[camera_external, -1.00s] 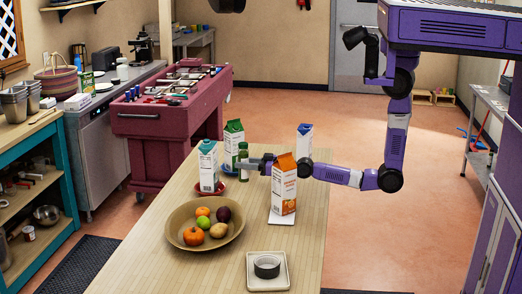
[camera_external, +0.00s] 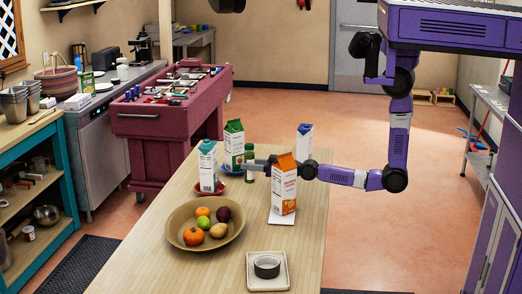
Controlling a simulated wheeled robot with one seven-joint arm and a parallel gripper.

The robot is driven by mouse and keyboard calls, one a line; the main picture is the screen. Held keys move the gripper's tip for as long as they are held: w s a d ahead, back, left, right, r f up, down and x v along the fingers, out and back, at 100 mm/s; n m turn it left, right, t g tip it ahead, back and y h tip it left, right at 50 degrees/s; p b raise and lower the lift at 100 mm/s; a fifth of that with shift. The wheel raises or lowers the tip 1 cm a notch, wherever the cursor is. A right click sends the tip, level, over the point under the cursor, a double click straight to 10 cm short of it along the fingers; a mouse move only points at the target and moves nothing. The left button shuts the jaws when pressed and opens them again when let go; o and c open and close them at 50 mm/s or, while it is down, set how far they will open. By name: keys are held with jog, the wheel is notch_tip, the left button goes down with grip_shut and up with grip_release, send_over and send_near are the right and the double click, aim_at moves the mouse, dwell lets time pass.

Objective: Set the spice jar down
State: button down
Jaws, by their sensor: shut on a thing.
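The spice jar (camera_external: 250,175) is a small upright green jar with a dark green lid. It is near the far end of the light wooden table (camera_external: 295,240), just left of the orange-topped carton (camera_external: 283,190). My gripper (camera_external: 254,163) reaches in from the right behind that carton and is shut on the jar. The carton hides part of my gripper. The jar's base is low, close to the table top; I cannot tell whether it touches.
A blue-topped carton (camera_external: 208,165) and a green carton (camera_external: 233,145) stand left of the jar. Another carton (camera_external: 304,142) stands at the right edge. A fruit bowl (camera_external: 178,235) and a square tray (camera_external: 254,283) holding a dark round object are nearer. Bare table lies around them.

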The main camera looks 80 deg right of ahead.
jog(key=s+d+r+m+g+h, duration=0.1)
jog(key=s+d+r+m+h, duration=0.1)
jog(key=s, duration=0.6)
jog(key=s+d+r+m+g+h+p, duration=0.1)
jog(key=s+d+r+m+h, duration=0.1)
jog(key=s+d+r, duration=0.4)
jog(key=s+d+r+m+g+h, duration=0.1)
jog(key=s+d+r+h, duration=0.2)
jog(key=s+r, duration=0.4)
jog(key=s+h, duration=0.1)
jog(key=s, duration=0.1)
jog(key=shift+s+d+r+m+h+p, duration=0.25)
jog(key=shift+s+d+m+h+p, duration=0.05)
jog(key=shift+s+d+m+p, duration=0.1)
jog(key=shift+f+b, duration=3.35)
jog(key=shift+f, duration=6.45)
jog(key=shift+f, duration=0.1)
